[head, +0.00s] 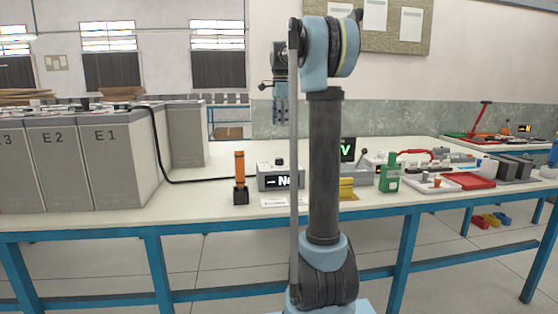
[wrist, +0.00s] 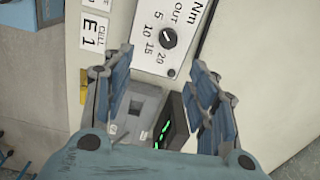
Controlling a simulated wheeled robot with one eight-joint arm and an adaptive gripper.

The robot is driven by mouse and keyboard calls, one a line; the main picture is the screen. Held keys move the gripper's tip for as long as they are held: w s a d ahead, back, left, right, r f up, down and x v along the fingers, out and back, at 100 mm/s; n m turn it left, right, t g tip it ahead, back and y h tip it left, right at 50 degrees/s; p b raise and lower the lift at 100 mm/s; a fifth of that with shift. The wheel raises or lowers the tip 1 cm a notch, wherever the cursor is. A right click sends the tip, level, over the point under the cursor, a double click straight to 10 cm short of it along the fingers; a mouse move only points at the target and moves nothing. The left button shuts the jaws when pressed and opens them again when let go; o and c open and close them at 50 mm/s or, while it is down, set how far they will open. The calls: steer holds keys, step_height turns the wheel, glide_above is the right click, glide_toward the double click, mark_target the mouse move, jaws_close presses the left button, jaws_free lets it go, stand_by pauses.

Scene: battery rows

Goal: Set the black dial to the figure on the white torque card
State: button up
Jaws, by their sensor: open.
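The black dial (wrist: 168,38) shows in the wrist view on a pale panel (wrist: 187,22) marked Nm, OUT, 5, 10, 15 and 20. I cannot tell which mark its pointer meets. A white card (wrist: 92,38) reading CELL E1 lies left of the panel; no torque figure is legible on it. In the head view a white sheet (head: 276,202) lies at the bench front, its print too small to read. My gripper (head: 281,112) is raised above the bench with fingers down. In the wrist view my gripper (wrist: 163,112) is open and empty, apart from the dial.
Grey battery cells (head: 112,165) stand on the left of the bench (head: 210,205). An orange tool (head: 239,168) stands upright in a black holder. A grey meter box (head: 272,183) sits behind the sheet. A green block (head: 389,178) and red tray (head: 468,180) are farther right.

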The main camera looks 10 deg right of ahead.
steer(key=w, duration=0.2)
glide_toward(279, 161)
steer(key=shift+m, duration=0.4)
steer(key=f, duration=0.3)
steer(key=w+f, duration=0.1)
steer(key=f, duration=0.1)
steer(key=w+f, duration=0.1)
steer(key=f, duration=0.2)
steer(key=shift+d+f, duration=0.25)
steer(key=shift+f, duration=0.1)
steer(key=c, duration=1.1)
